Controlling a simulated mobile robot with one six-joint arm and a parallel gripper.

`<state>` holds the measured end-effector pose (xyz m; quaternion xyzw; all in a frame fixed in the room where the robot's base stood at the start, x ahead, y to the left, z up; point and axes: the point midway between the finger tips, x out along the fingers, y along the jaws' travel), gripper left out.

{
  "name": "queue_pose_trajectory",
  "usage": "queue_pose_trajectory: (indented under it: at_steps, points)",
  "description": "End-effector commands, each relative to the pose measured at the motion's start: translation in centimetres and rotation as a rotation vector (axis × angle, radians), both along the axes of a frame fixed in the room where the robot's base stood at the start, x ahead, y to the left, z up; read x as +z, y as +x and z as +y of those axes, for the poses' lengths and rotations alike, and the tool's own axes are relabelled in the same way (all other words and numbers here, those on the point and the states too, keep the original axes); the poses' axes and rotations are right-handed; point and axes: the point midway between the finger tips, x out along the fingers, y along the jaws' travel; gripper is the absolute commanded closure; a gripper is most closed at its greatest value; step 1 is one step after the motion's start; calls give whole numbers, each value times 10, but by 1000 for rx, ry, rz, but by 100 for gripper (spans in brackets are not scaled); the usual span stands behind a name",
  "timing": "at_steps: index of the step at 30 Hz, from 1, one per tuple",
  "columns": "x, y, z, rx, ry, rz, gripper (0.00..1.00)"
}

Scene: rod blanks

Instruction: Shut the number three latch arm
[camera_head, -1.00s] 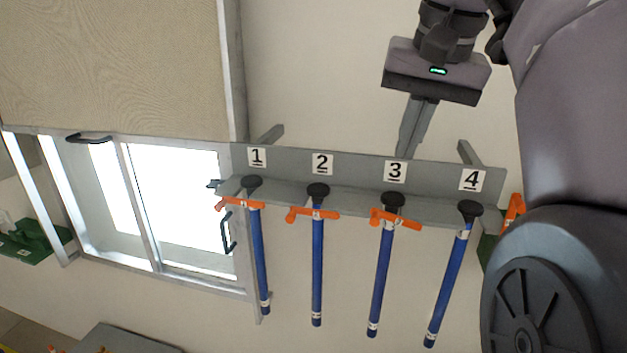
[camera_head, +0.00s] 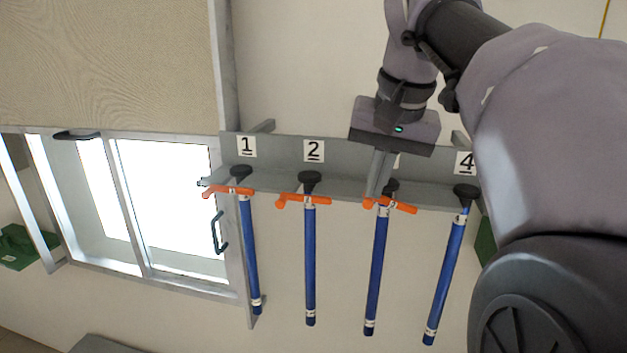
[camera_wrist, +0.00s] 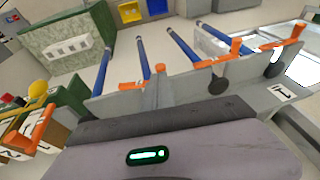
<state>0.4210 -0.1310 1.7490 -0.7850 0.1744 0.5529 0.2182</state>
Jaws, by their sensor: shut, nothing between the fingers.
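The number three latch arm (camera_head: 401,206) is an orange bar with a knob at its left end. In the head view it lies across the top of the third blue rod (camera_head: 377,270), much like the arms at one and two. It also shows in the wrist view (camera_wrist: 131,86). My gripper (camera_head: 373,193) is shut and empty. Its fingers reach down in front of the grey rack, with the tips close to the latch arm's left part; I cannot tell whether they touch. The fingers hide the number 3 label.
The grey rack (camera_head: 275,177) also holds rod one (camera_head: 249,255), rod two (camera_head: 310,260) and rod four (camera_head: 445,280). Orange latch arms cross rod one (camera_head: 228,191) and rod two (camera_head: 302,200). A window stands at the left. The wall below the rods is clear.

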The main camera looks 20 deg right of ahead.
Motion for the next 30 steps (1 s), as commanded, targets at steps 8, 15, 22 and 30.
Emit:
queue_pose_trajectory:
  at_steps: [8, 15, 22, 30]
  points:
    - [-17, 7, 11, 2, -78, 53, 100]
    - [-20, 8, 11, 1, -78, 53, 100]
    - [-15, 8, 11, 1, -78, 53, 100]
    - [-2, 8, 11, 1, -78, 52, 100]
